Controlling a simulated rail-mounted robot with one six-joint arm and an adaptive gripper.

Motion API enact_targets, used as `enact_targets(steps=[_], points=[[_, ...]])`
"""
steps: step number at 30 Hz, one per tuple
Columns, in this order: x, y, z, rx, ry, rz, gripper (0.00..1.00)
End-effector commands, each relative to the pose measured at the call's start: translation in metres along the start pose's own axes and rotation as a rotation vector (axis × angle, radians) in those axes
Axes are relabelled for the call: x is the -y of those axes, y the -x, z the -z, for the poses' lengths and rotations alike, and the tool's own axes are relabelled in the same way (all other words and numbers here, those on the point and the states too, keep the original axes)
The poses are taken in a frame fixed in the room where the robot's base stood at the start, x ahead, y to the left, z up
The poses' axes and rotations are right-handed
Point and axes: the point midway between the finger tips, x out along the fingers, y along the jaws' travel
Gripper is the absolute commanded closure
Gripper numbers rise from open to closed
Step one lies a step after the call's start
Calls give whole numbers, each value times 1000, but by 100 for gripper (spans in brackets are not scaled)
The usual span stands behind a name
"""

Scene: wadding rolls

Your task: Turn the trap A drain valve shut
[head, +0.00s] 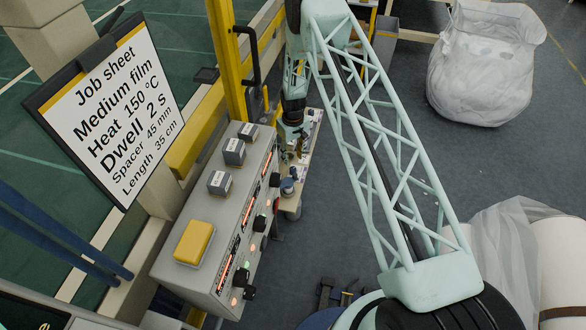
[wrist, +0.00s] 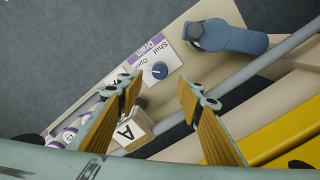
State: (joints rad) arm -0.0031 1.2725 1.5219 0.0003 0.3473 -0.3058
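A small round blue knob (wrist: 159,70) with a pale mark sits on a white and purple plate (wrist: 143,62) reading "Shut", "Open" and "Drain". I cannot tell which word its mark points to. A pale block marked "A" (wrist: 126,132) lies just below it in the wrist view, partly behind the left finger. My gripper (wrist: 160,83) is open, its two fingers spread either side of the knob in the picture, with nothing between them; the gap in depth is unclear. In the head view my gripper (head: 293,135) hangs over the beige bench (head: 293,201), and the knob cannot be made out.
A yellow rail (wrist: 285,130) is at lower right.

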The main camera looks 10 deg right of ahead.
Motion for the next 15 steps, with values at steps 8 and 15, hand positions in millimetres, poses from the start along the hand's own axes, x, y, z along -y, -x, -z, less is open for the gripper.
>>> enact_targets(steps=[8,15], points=[[0,-31,0,1,0,0,66],[0,-56,-1,1,0,1,66]])
